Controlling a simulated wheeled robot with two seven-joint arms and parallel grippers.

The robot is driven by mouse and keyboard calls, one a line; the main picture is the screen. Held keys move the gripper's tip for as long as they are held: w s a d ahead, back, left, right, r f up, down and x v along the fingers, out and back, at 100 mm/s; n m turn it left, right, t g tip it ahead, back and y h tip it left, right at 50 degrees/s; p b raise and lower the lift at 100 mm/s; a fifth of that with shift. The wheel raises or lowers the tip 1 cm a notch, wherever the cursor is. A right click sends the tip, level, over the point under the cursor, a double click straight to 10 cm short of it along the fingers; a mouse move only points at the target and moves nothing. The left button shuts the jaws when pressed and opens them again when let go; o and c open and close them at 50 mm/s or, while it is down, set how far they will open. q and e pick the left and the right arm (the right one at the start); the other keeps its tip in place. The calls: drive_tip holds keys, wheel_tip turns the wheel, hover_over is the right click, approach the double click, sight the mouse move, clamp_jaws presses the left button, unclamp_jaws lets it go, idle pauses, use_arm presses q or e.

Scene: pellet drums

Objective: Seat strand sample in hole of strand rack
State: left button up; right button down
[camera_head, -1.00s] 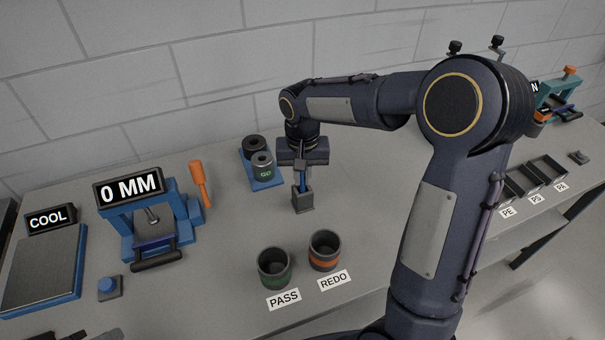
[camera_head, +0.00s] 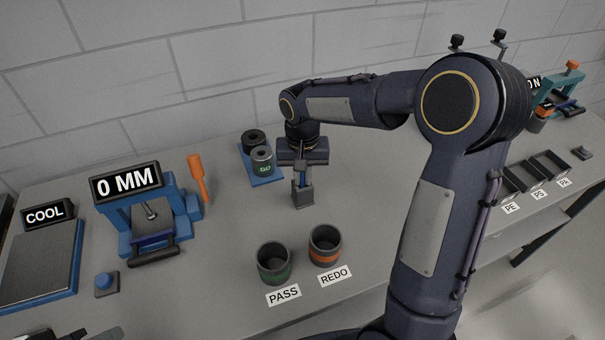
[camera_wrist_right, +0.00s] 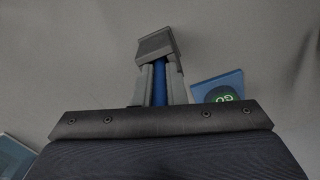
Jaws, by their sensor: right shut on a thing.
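My right gripper (camera_head: 301,178) points down over the table and is shut on the blue strand sample (camera_wrist_right: 159,85). The strand is a slim upright blue piece between the two fingers. Its lower end meets a small grey block, which looks like the strand rack (camera_head: 302,198). The rack also shows beyond the fingertips in the wrist view (camera_wrist_right: 155,44). The hole and the strand's lower tip are hidden, so I cannot tell how deep the strand sits. My left gripper cannot be made out.
A blue tray with a GO cylinder (camera_head: 262,160) stands just behind the gripper. PASS cup (camera_head: 273,265) and REDO cup (camera_head: 325,246) stand in front. The 0 MM gauge (camera_head: 150,222) and an orange-handled tool (camera_head: 197,176) are left.

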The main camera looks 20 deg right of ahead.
drive_tip(key=c, duration=1.4)
unclamp_jaws()
wheel_tip(320, 180, up, 8)
drive_tip(key=shift+f, duration=0.1)
drive_tip(key=s+d+r+n+t+y, duration=0.1)
drive_tip(key=s+r+t+y, duration=0.1)
drive_tip(key=s, duration=1)
drive_tip(key=s+a+f+t, duration=0.1)
drive_tip(key=s, duration=0.2)
drive_tip(key=s+a+f+n+t+y, duration=0.1)
drive_tip(key=s, duration=0.3)
drive_tip(key=s+a+f+t, duration=0.1)
drive_tip(key=s, duration=0.3)
drive_tip(key=shift+s+f+n+y, duration=0.15)
drive_tip(key=shift+f+n+y, duration=0.15)
drive_tip(key=shift+n+y, duration=0.1)
